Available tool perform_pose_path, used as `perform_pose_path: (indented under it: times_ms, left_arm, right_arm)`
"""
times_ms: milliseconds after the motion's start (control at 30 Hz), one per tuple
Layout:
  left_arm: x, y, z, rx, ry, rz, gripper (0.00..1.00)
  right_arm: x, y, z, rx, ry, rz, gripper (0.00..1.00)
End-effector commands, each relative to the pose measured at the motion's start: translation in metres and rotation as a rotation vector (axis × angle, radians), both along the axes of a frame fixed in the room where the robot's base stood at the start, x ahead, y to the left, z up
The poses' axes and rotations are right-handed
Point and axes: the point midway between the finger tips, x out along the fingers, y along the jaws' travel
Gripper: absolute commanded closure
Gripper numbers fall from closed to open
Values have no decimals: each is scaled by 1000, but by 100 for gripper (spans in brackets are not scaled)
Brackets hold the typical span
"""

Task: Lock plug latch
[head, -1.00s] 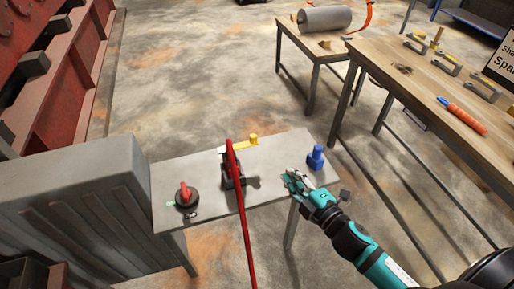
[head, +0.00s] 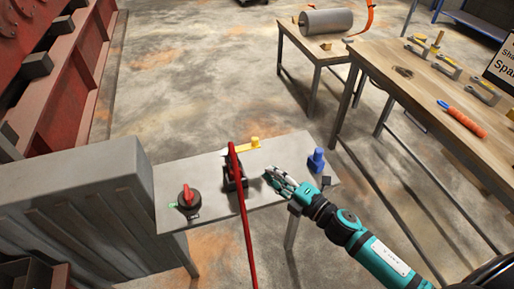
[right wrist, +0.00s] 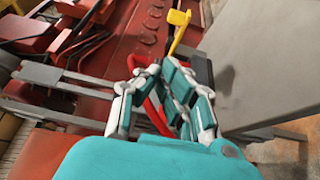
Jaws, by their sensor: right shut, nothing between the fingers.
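A dark plug fitting (head: 232,178) with a long red cable or bar (head: 242,215) stands on the small grey table. A yellow latch-like piece (head: 243,146) lies beside its far end. The yellow piece also shows in the right wrist view (right wrist: 178,28), above a dark block (right wrist: 203,70). My right gripper (head: 270,174) is shut and empty, just right of the dark fitting and apart from the yellow piece. In the right wrist view its fingers (right wrist: 152,66) partly hide a red part behind them. My left gripper is not in view.
The grey table (head: 283,150) also bears a red rotary switch (head: 188,198) at left and a blue knobbed piece (head: 316,160) at right. A grey cabinet (head: 75,190) stands left of it. A wooden bench (head: 440,80) with tools is at right.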

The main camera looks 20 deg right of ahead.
Motion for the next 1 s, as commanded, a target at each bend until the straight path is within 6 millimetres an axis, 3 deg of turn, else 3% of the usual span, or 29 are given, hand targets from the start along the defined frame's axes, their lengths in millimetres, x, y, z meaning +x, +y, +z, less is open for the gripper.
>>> perform_pose_path:
  times_ms: [267,500,1000]
  left_arm:
    - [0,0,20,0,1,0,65]
    - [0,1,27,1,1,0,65]
    - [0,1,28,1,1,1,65]
  right_arm:
    - [54,30,5,2,-2,-1,100]
    - [85,22,2,0,-1,0,100]
    - [93,19,0,0,0,0,100]
